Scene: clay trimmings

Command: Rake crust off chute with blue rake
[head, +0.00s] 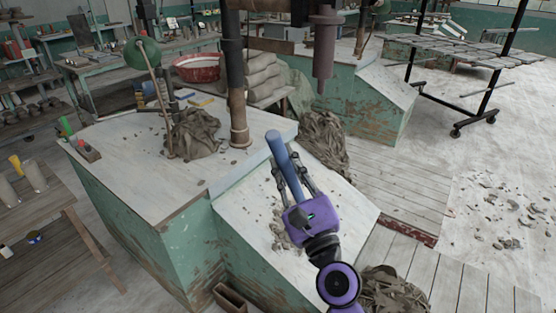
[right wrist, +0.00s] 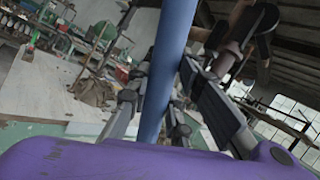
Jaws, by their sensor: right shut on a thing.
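My right gripper (head: 293,180), purple with dark fingers, is shut on the blue rake (head: 279,150) and holds it over the sloped pale chute (head: 345,212). The blue handle sticks up past the fingers; the rake's head is hidden or not visible. In the right wrist view the blue rake (right wrist: 173,55) stands between the two fingers (right wrist: 160,105). Crust crumbs (head: 279,236) lie on the chute left of my gripper, partly covered by it. I cannot tell whether the rake touches the chute. My left gripper is not in view.
A clay heap (head: 193,134) sits on the bench top (head: 130,145) beside a vertical post (head: 237,100). More clay heaps lie beyond the chute (head: 325,142) and at its foot (head: 392,290). A wooden table (head: 45,215) stands at left. Scraps (head: 505,210) litter the floor at right.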

